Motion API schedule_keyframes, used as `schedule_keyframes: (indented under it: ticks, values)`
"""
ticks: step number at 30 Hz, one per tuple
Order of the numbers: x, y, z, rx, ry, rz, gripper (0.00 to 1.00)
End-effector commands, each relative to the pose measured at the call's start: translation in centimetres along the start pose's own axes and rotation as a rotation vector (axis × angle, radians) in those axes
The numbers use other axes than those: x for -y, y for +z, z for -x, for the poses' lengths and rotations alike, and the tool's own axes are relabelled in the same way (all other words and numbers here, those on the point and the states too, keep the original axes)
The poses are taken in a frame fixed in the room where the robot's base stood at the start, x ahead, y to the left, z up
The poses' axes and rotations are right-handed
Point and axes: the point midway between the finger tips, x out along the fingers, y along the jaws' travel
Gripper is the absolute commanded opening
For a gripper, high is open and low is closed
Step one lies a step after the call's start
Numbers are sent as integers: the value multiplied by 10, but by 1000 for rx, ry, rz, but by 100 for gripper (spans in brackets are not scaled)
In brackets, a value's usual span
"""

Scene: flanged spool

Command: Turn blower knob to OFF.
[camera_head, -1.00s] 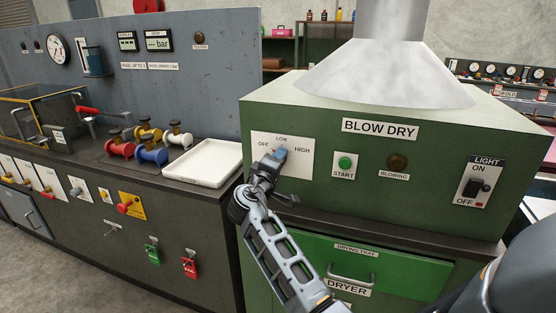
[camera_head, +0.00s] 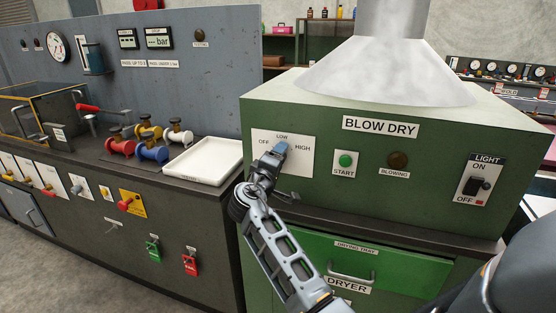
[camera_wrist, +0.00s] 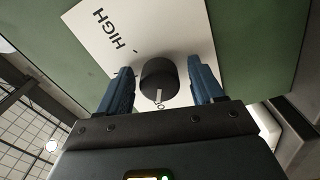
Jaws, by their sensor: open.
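The blower knob (camera_wrist: 158,78) is a round black knob with a white mark on its side, on the white dial plate (camera_head: 299,163) of the green BLOW DRY unit. The plate reads OFF, LOW and HIGH in the head view. In the wrist view the mark points toward the bottom of the picture, and HIGH lies at the upper left; I cannot tell the exact setting. My gripper (camera_wrist: 160,82) is open, with one blue finger on each side of the knob. A gap shows at the right finger; contact at the left is unclear. In the head view my gripper (camera_head: 277,152) hides the knob.
The START button (camera_head: 345,161), BLOWING lamp (camera_head: 398,161) and LIGHT switch (camera_head: 480,187) are right of the dial. The drying tray drawer handle (camera_head: 350,276) sticks out below. A white tray (camera_head: 237,156) and several coloured spools (camera_head: 152,152) stand on the left counter.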

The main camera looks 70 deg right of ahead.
Motion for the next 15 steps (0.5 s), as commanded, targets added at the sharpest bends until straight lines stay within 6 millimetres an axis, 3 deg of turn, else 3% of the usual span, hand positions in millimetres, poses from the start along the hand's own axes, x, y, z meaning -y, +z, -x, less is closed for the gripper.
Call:
schedule_keyframes:
  ticks: [5,15]
  values:
    - [2,0,14,-3,0,1,67]
    - [2,0,66,-3,-1,1,67]
